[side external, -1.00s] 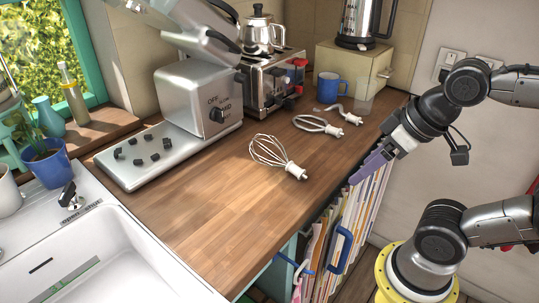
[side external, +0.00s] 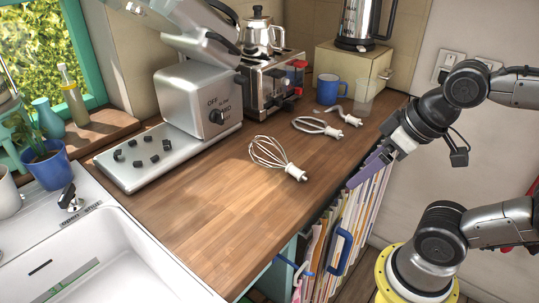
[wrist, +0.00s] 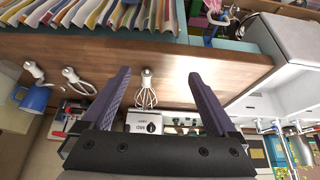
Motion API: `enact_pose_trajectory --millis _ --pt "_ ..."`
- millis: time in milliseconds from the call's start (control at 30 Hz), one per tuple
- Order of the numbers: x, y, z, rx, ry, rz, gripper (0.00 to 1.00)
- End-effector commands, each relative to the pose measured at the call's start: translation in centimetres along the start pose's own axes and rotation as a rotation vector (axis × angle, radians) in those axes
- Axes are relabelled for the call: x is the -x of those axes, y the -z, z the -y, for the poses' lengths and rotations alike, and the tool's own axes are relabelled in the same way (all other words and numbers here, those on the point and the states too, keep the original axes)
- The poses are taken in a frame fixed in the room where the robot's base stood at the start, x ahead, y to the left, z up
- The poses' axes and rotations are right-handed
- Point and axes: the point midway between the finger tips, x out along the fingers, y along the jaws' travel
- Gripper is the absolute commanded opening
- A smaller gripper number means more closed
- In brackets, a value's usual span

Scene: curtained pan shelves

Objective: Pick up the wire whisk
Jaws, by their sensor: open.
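The wire whisk (side external: 272,155) lies on the wooden counter, with its wire loops toward the mixer and its white hub toward the counter's front edge. In the wrist view the whisk (wrist: 147,95) shows between the two fingers, farther off than they are. My gripper (side external: 357,177) is at the counter's front edge, to the right of the whisk and apart from it. In the wrist view my gripper (wrist: 157,75) is open, with two purple fingers spread and nothing between them.
Two other mixer attachments, a flat beater (side external: 318,126) and a hook (side external: 346,115), lie behind the whisk near a blue mug (side external: 328,89). A stand mixer (side external: 190,95) and toaster (side external: 272,82) stand at the back. The counter (side external: 205,215) left of the whisk is clear.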

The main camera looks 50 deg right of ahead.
Motion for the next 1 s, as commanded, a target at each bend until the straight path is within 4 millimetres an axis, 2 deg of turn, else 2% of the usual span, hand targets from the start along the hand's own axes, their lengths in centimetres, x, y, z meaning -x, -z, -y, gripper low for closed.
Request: enact_pose_trajectory --millis 367,433,600,733,900,1000 --pt "0.1 -0.1 -0.1 -0.055 -0.006 0.006 1.0" --pt "0.9 0.8 -0.7 -0.11 -0.029 -0.009 1.0" --pt "2.4 6.1 -2.3 -0.238 -0.119 -0.007 1.0" --pt "2.0 11.2 -3.0 -0.295 -0.196 0.014 1.0" --pt "-1.1 18.1 -2.3 -0.315 -0.299 0.044 1.0" --pt "-3.6 20.9 -1.1 -0.289 -0.341 0.062 1.0"
